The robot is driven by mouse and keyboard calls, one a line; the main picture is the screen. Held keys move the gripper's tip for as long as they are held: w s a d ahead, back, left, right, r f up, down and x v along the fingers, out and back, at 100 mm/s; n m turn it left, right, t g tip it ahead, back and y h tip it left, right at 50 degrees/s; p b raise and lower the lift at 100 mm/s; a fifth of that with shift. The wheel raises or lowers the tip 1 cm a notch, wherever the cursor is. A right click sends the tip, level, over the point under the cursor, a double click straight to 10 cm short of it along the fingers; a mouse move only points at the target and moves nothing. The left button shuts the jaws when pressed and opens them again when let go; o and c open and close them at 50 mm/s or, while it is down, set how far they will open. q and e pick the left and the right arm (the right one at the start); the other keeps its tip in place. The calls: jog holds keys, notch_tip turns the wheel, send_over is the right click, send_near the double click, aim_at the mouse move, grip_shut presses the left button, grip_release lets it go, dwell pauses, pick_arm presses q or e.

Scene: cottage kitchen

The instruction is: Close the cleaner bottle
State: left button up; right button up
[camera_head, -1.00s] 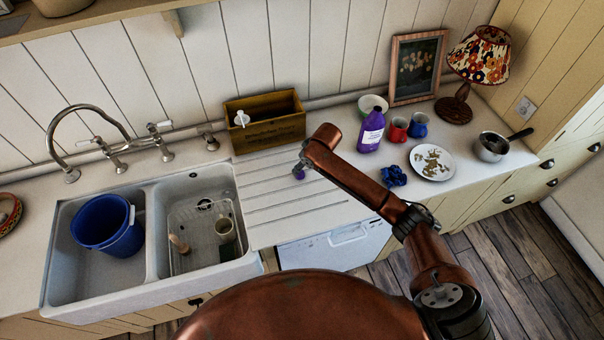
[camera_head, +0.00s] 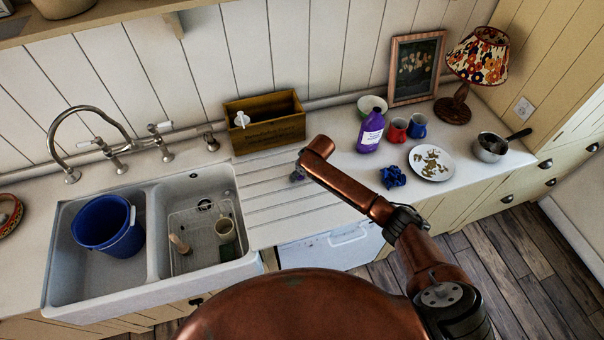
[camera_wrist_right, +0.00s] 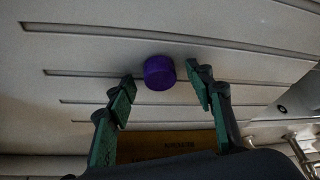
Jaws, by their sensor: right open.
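The purple cleaner bottle (camera_head: 371,132) with a white label stands upright on the worktop, right of the draining grooves; whether its neck is bare is too small to tell. A purple cap (camera_wrist_right: 159,72) lies on the grooved drainer in the wrist view, between and slightly beyond my right fingertips. My right gripper (camera_wrist_right: 162,79) is open around it, with a gap on each side. In the head view my right arm hides the cap and most of the gripper (camera_head: 297,176). My left gripper is in neither view.
A wooden box (camera_head: 265,130) stands behind the drainer. Red (camera_head: 397,130) and blue (camera_head: 417,125) mugs, a bowl (camera_head: 371,104), a blue cloth (camera_head: 393,176) and a plate (camera_head: 446,162) surround the bottle. The double sink (camera_head: 150,235) lies left.

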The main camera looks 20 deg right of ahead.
jog(key=c, duration=0.8)
jog(key=shift+o, duration=0.2)
jog(key=shift+r, duration=0.1)
jog(key=shift+r, duration=0.45)
jog(key=r, duration=0.1)
jog(key=r+b, duration=0.1)
jog(key=shift+s+a+r, duration=0.15)
jog(key=shift+s+r, duration=0.05)
jog(key=shift+r, duration=0.15)
jog(key=s+a+r, duration=0.2)
jog(key=s+r, duration=0.2)
jog(key=s, duration=0.2)
jog(key=s+a+r, duration=0.2)
jog(key=s+r, duration=0.3)
jog(key=s, duration=0.1)
jog(key=shift+s+a+r+b, duration=0.15)
jog(key=shift+s+a+b, duration=0.1)
jog(key=shift+s+b, duration=0.15)
